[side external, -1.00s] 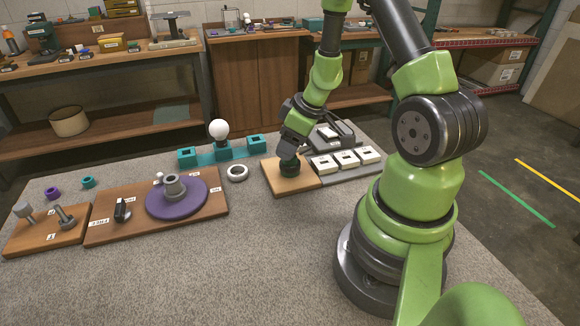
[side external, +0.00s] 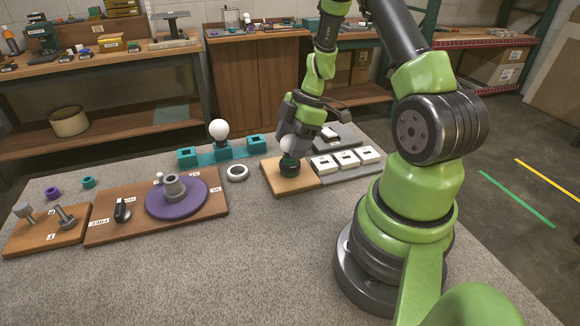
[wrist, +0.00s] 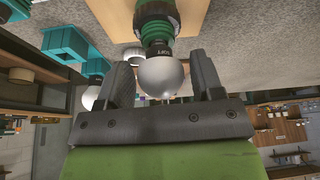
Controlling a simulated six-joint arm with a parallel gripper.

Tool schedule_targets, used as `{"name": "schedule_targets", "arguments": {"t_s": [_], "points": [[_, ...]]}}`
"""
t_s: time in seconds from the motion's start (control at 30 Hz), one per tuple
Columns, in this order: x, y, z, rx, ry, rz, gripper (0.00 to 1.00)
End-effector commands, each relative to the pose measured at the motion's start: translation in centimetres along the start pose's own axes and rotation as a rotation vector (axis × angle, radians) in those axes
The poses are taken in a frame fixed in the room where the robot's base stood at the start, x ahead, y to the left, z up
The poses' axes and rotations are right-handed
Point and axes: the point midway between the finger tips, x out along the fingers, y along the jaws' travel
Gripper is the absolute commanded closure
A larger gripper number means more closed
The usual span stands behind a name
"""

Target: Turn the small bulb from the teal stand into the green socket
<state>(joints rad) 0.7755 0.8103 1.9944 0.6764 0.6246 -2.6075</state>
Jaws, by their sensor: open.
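A small white bulb (wrist: 161,74) with a dark, lettered collar stands in the green socket (wrist: 155,16) in the wrist view. In the side external view, the bulb (side external: 290,146) shows upright in the green socket (side external: 289,168) on a wooden board. How deep its base sits cannot be told. My gripper (wrist: 161,70) is open, with one finger on each side of the bulb and visible gaps. In the side external view, my gripper (side external: 292,140) points down over the socket. The teal stand (side external: 187,158) is to the left, with another white bulb (side external: 218,129) in its middle holder.
A white ring (side external: 237,172) lies between the stand and the wooden board (side external: 293,185). A grey tray with white square parts (side external: 346,159) adjoins the board on the right. A purple disc (side external: 190,205) sits on a board at left. The front of the table is clear.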

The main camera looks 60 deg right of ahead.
Motion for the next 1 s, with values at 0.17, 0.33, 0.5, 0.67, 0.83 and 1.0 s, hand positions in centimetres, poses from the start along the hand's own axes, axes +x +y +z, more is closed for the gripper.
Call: {"name": "schedule_targets", "arguments": {"t_s": [0.17, 0.33, 0.5, 0.67, 0.83, 1.0], "points": [[0.05, 0.15, -0.03, -0.24, 0.0, -0.099, 0.39], [0.04, 0.15, -0.05, -0.348, 0.001, -0.143, 0.39], [0.12, 0.29, -0.16, -0.615, 0.0, -0.254, 0.39], [0.16, 0.28, -0.3, -0.847, -0.006, -0.354, 0.39], [0.12, 0.27, -0.27, -0.875, -0.008, -0.368, 0.39], [0.12, 0.26, -0.27, -0.872, -0.008, -0.367, 0.62]]}}
